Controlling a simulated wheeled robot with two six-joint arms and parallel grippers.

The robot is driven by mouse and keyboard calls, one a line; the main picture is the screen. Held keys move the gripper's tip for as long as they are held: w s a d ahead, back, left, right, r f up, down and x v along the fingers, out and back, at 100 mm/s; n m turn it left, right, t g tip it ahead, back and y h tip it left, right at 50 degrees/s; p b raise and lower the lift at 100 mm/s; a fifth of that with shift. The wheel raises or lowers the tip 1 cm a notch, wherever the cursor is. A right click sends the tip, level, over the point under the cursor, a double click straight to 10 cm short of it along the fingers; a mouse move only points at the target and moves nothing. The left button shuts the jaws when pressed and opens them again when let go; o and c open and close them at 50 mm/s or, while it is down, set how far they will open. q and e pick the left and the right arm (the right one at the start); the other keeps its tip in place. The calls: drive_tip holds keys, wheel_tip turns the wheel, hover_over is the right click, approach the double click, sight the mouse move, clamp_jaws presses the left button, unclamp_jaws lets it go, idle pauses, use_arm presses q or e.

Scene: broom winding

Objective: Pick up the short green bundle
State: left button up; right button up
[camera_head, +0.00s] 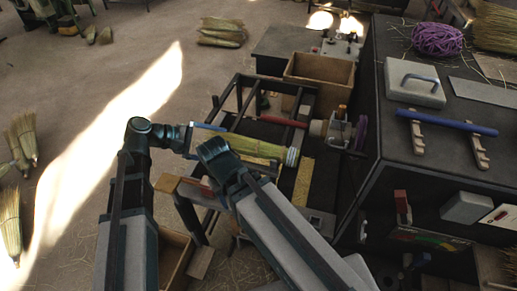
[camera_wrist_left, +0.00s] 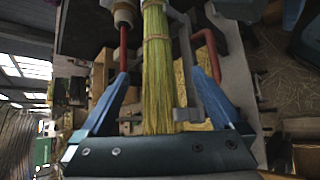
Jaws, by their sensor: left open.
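The green-yellow straw bundle (camera_head: 258,149) lies across the dark frame in the middle of the head view, with a pale band near its right end. My right arm hides part of its near side. In the left wrist view the bundle (camera_wrist_left: 157,75) runs up between the fingers, with a tie band near the top. My left gripper (camera_head: 208,135) is at the bundle's left end. Its blue fingers (camera_wrist_left: 158,78) are open, one on each side of the bundle, with a gap on both sides.
A dark metal frame (camera_head: 238,92) surrounds the bundle, with a red rod (camera_head: 283,121) and a winding head (camera_head: 338,130) beyond. A wooden box (camera_head: 318,75) stands behind. A dark bench (camera_head: 395,160) with purple twine (camera_head: 437,39) is at right. The floor at left is mostly open.

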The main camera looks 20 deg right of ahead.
sight(248, 147)
use_arm(q)
drive_tip(key=b+x, duration=0.4)
drive_tip(key=x, duration=0.3)
drive_tip(key=shift+d+f, duration=0.2)
drive_tip(key=shift+d, duration=0.05)
drive_tip(key=shift+d+f, duration=0.1)
drive_tip(key=shift+d, duration=0.4)
drive_tip(key=b+x, duration=0.2)
drive_tip(key=x, duration=0.3)
drive_tip(key=shift+s+d, duration=0.2)
drive_tip(key=shift+d, duration=0.05)
drive_tip(key=shift+r, duration=0.25)
drive_tip(key=shift+c, duration=0.6)
drive_tip(key=c, duration=1.4)
drive_tip(key=shift+o, duration=0.2)
wheel_tip(248, 147, up, 10)
drive_tip(key=p, duration=1)
